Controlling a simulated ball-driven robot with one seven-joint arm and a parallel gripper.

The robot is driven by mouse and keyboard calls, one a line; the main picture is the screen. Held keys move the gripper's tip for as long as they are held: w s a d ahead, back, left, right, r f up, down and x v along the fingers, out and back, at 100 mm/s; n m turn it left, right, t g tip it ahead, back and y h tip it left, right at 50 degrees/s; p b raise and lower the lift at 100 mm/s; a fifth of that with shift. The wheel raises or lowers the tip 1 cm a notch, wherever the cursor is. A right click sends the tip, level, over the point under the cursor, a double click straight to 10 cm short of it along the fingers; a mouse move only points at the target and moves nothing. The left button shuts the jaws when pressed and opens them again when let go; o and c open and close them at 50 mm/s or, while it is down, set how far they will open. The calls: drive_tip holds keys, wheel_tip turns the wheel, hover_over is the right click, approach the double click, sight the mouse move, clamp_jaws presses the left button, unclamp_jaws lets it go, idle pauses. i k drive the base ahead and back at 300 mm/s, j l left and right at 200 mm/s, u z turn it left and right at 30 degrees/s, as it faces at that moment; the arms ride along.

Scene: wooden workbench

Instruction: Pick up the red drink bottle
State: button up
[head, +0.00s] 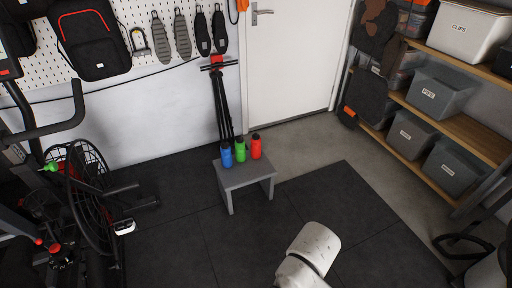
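The red drink bottle (256,147) stands upright on a small grey stool (250,176). It is the rightmost bottle in a row and has a dark cap. A green bottle (240,150) stands close on its left, and a blue bottle (226,155) is left of that. A white part of my arm shows at the bottom, right of centre, well apart from the stool. My gripper's fingers are not in view. Nothing touches the red bottle from its right.
Dark floor mats (350,205) lie clear around the stool's front and right. An exercise bike (75,190) stands at the left. A shelf with grey bins (440,95) lines the right. A black folded stand (222,100) leans at the wall behind the stool. A white door (290,60) is at the back.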

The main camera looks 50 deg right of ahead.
sight(255, 139)
drive_tip(key=i+l, duration=0.2)
drive_tip(key=l, duration=0.15)
drive_tip(key=i+l, duration=0.15)
drive_tip(key=l, duration=0.25)
drive_tip(key=i+l, duration=0.2)
drive_tip(key=l, duration=0.2)
drive_tip(key=i+l, duration=0.2)
drive_tip(key=l, duration=0.15)
drive_tip(key=i+l+u, duration=0.1)
drive_tip(key=l, duration=0.25)
drive_tip(key=i+l, duration=0.25)
drive_tip(key=l, duration=0.15)
drive_tip(key=i+l, duration=0.2)
drive_tip(key=l, duration=0.2)
drive_tip(key=i+l, duration=0.15)
drive_tip(key=l, duration=0.25)
